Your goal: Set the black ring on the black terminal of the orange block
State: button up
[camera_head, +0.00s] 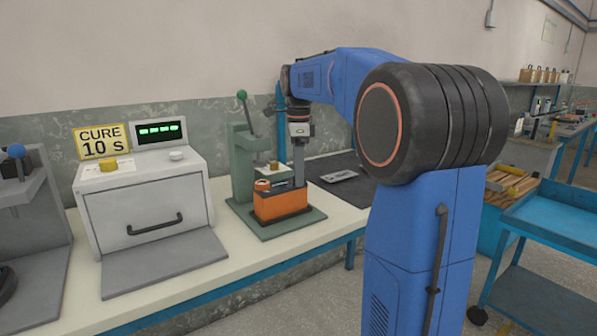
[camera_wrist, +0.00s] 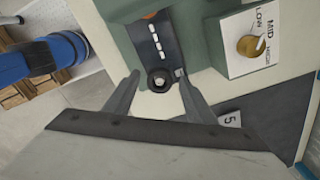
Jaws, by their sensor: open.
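The orange block (camera_head: 281,204) with a dark top stands on the green press's base in the head view. My gripper (camera_head: 298,182) points down over the block's right end. In the wrist view my open gripper (camera_wrist: 159,78) has one finger on each side of a round black piece with a paler centre. This looks like the black ring (camera_wrist: 160,84) around the black terminal at the end of the dark, white-marked top (camera_wrist: 158,42). Gaps show between it and the fingers. I cannot tell how far down it sits. The head view does not show the ring clearly.
The green press (camera_head: 243,160) stands close behind the block. A knob plate marked LOW, MID, HIGH (camera_wrist: 266,62) is near the gripper. A curing box (camera_head: 150,205) stands left. A dark mat (camera_head: 350,190) with a small grey tray lies right.

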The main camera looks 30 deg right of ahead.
notch_tip(320, 180, up, 12)
jog(key=s+a+f+n+t, duration=0.1)
jog(key=s+a+f+n, duration=0.4)
jog(key=s+f+n, duration=0.3)
jog(key=s+a+f+n+t, duration=0.2)
jog(key=s+a+f+n, duration=0.3)
jog(key=s+f, duration=0.7)
jog(key=s+a+f+n+t, duration=0.1)
jog(key=s+a+f+n, duration=0.4)
jog(key=s+f+n, duration=0.5)
jog(key=shift+s+a+n+t, duration=0.2)
jog(key=shift+a+n+t, duration=0.1)
jog(key=shift+t, duration=0.1)
